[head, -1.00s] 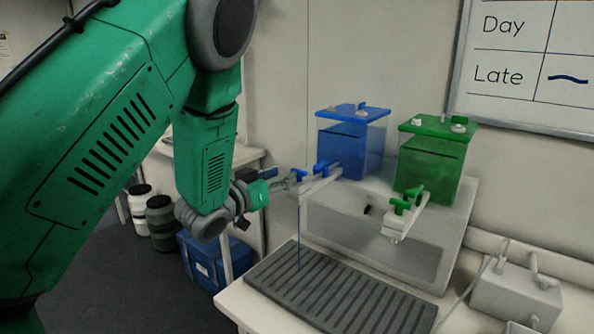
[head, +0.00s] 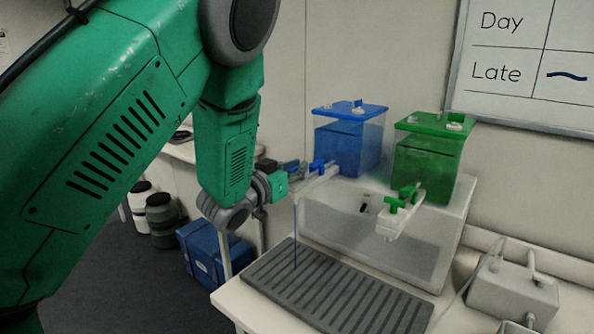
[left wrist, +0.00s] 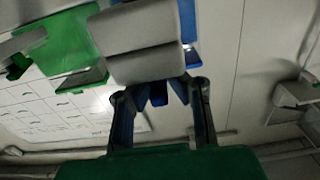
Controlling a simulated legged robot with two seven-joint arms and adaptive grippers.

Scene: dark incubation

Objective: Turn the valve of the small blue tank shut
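The blue tank (head: 345,140) stands on the white raised stand, with its blue valve (head: 320,167) on a white spout at its front. A thin blue stream (head: 296,235) runs from the spout down to the grated tray. My left gripper (head: 297,170) is at the spout end, close to the blue valve and partly overlapping it. In the left wrist view my left fingers (left wrist: 160,108) are spread apart, with a blue piece (left wrist: 158,95) between them beneath the pale spout block (left wrist: 145,45). Whether they touch the valve cannot be told. My right gripper is out of view.
The green tank (head: 429,158) with its green valve (head: 402,197) stands right of the blue one. The dark grated tray (head: 335,295) lies on the table below. A grey box with tubes (head: 515,292) is at right. A blue crate (head: 203,252) sits on the floor.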

